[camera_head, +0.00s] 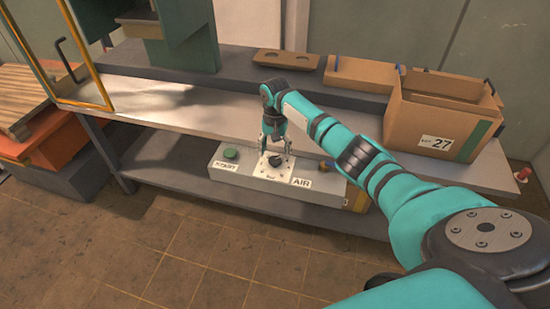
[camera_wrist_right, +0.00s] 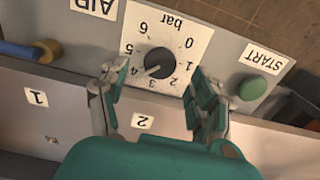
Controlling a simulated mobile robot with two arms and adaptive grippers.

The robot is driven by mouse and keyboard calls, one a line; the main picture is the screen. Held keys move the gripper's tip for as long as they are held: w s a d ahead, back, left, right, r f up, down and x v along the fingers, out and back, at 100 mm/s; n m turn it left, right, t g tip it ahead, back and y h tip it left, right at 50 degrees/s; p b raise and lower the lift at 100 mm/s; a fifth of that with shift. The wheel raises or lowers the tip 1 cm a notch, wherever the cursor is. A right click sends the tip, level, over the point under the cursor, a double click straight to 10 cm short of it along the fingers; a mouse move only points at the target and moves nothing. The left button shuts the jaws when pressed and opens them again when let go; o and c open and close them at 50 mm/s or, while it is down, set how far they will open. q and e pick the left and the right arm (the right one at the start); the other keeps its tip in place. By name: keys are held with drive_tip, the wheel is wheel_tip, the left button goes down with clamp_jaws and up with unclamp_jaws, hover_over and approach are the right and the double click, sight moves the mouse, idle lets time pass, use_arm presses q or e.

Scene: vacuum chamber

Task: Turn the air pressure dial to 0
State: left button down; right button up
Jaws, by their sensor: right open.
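The air pressure dial (camera_head: 276,161) is a black round knob on a white scale plate of the grey control panel (camera_head: 225,174). In the right wrist view the dial (camera_wrist_right: 158,63) has a scale from 0 to 6 bar, and its white mark points to about 3 to 4. My right gripper (camera_head: 275,142) is open above the dial. Its fingers (camera_wrist_right: 158,92) are on either side of the knob in the wrist view, with gaps between; I see no contact. My left gripper is not in view.
A green START button (camera_wrist_right: 252,88) sits beside the scale plate. A blue and brass fitting (camera_wrist_right: 35,51) is on the panel's other side, by the AIR label. The shelf (camera_head: 135,88) above holds a cardboard box (camera_head: 428,122) at right. The tiled floor in front is clear.

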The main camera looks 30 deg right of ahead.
sight(275, 160)
drive_tip(key=shift+f, duration=1.8)
drive_tip(key=c, duration=1.2)
drive_tip(key=shift+n, duration=0.3)
